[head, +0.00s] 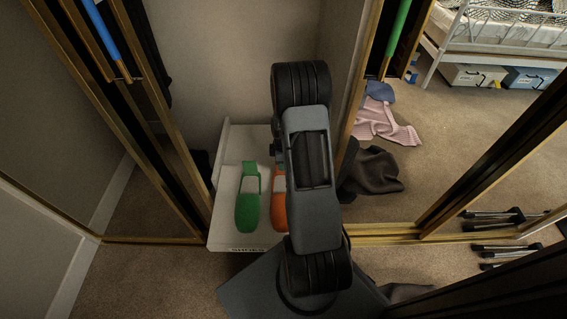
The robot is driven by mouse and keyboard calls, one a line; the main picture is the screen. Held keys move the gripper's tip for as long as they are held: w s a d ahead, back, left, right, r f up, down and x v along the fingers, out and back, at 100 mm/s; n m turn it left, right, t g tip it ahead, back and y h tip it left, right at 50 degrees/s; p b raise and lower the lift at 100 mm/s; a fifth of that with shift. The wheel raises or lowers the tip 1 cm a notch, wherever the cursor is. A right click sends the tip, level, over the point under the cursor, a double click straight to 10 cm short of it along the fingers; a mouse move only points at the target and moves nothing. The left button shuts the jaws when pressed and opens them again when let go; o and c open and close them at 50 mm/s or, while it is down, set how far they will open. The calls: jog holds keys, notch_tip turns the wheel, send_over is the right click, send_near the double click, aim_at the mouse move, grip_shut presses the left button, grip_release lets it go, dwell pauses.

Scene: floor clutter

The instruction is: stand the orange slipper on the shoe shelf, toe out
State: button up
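The orange slipper (279,215) lies on the white shoe shelf (220,229), whose front edge is labelled. My arm covers its right side. Its closed toe part points towards the shelf's front edge, the same way as the green slipper (246,212) close to its left. Both appear to lie flat, soles down. My gripper is not visible; my own arm links stand in front of the shelf's right side and hide what is behind them. I cannot tell whether anything touches the orange slipper.
Gold-framed panels (434,216) flank the shelf. Dark cloth (372,172), a pink cloth (388,124) and a blue cloth (379,91) lie on the carpet at right. A white bed frame (437,57) stands at top right. Carpet at lower left (140,285) is clear.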

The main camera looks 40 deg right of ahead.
notch_tip(320, 180, up, 10)
jog(key=p, duration=0.3)
jog(key=s+a+r+m+t, duration=0.1)
jog(key=a+r+m, duration=0.1)
jog(key=a+r, duration=0.4)
jog(key=s+a+r+m, duration=0.2)
jog(key=a+r+m, duration=0.1)
jog(key=a+r, duration=0.25)
jog(key=s+a+r+m+t, duration=0.1)
jog(key=s+a+r+m, duration=0.4)
jog(key=s+a, duration=0.4)
jog(key=shift+s+r+m+t, duration=0.3)
jog(key=shift+s+r+t, duration=0.1)
jog(key=shift+r, duration=0.4)
jog(key=shift+p, duration=0.3)
jog(key=w+r+p+v, duration=0.1)
jog(key=w+p+v, duration=0.2)
jog(key=p+v, duration=1)
jog(key=w+p+v, duration=0.3)
jog(key=p+v, duration=1.1)
jog(key=v, duration=0.1)
jog(key=shift+w+a+r+t, duration=0.25)
jog(key=shift+w+r+t, duration=0.05)
jog(key=shift+r+t, duration=0.15)
